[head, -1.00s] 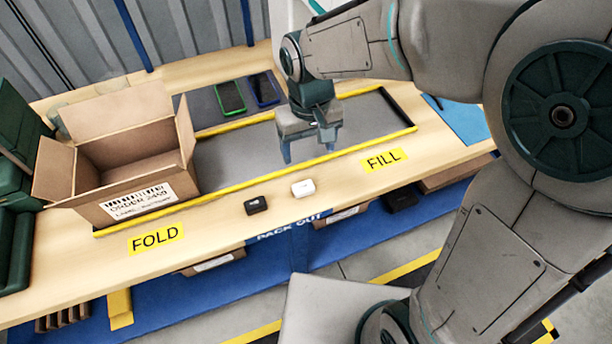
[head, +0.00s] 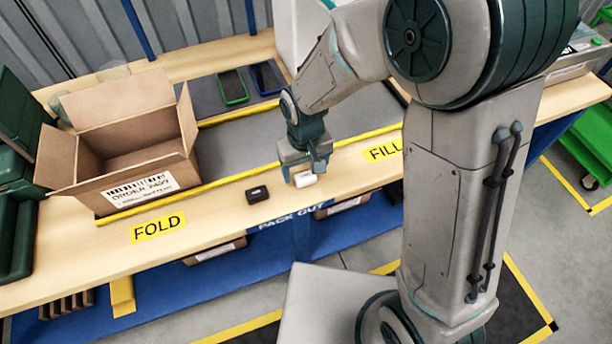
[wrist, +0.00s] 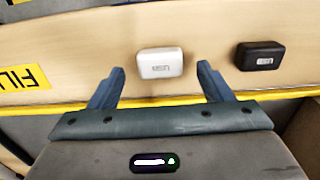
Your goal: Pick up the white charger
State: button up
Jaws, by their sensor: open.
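The white charger (head: 305,179) lies on the light wood front strip of the bench, between the FOLD and FILL labels. It also shows in the wrist view (wrist: 161,63), with a small port mark on its side. My gripper (head: 305,176) is open around or just above it; the head view does not settle the height. In the wrist view my gripper (wrist: 161,75) has its two fingers apart, with the white charger just beyond the fingertips and between their lines. Nothing is held.
A black charger (head: 257,194) lies close to the left of the white one; it shows on the right in the wrist view (wrist: 259,55). An open carton (head: 150,190) stands at the left. Two phones (head: 233,86) lie at the back. A yellow-edged recess runs behind.

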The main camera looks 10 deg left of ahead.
jog(key=shift+f, duration=1.05)
jog(key=c, duration=1.1)
jog(key=shift+r, duration=0.15)
